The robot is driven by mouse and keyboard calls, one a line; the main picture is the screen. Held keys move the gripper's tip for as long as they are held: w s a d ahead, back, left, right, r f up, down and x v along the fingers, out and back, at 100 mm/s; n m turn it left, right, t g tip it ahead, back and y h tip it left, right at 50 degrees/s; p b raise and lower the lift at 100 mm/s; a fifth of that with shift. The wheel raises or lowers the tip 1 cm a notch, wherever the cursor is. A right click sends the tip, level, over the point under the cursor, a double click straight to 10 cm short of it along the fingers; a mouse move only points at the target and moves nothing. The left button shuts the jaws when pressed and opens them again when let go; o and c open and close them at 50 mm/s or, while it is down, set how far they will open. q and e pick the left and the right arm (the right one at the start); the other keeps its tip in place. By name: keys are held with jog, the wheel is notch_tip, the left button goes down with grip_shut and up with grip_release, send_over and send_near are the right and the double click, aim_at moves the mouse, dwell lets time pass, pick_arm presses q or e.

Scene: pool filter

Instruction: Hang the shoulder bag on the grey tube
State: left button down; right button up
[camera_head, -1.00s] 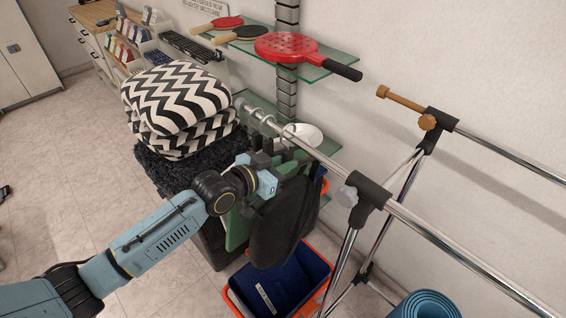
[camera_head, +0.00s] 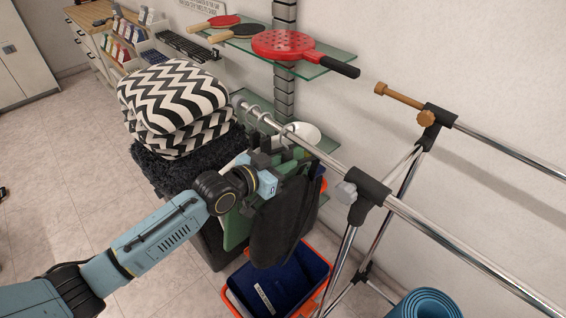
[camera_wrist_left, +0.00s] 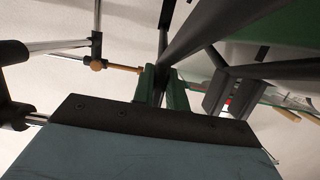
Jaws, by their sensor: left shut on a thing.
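The shoulder bag (camera_head: 278,228) hangs from my left gripper. Its dark body shows in the head view, with green beside it that seems to be part of it. My left gripper (camera_head: 280,157) is shut on a dark strap of the bag; its green fingertips (camera_wrist_left: 162,88) show around the strap in the left wrist view. The grey tube (camera_head: 318,157) is a shiny rail with a dark end and rings near its far end. The gripper is close beside the tube, on its left; I cannot tell if they touch. The strap's upper part is partly hidden. My right gripper is not in view.
A blue bin with an orange rim (camera_head: 238,306) stands below the bag. A folded zigzag blanket (camera_head: 172,95) lies on a dark furry thing at left. Glass shelves with paddles (camera_head: 285,45) are behind. A rack joint (camera_head: 366,190) and a rolled mat (camera_head: 425,304) are at right.

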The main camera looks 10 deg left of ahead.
pick_arm(q)
jog(key=shift+s+a+f, duration=0.1)
jog(key=shift+f, duration=0.1)
dwell(0.4)
jog(key=c, duration=1.3)
grip_release()
jog(key=shift+s+f, duration=0.1)
jog(key=shift+f, duration=0.1)
jog(key=v, duration=1.3)
jog(key=shift+s+r, duration=0.1)
jog(key=shift+r, duration=0.1)
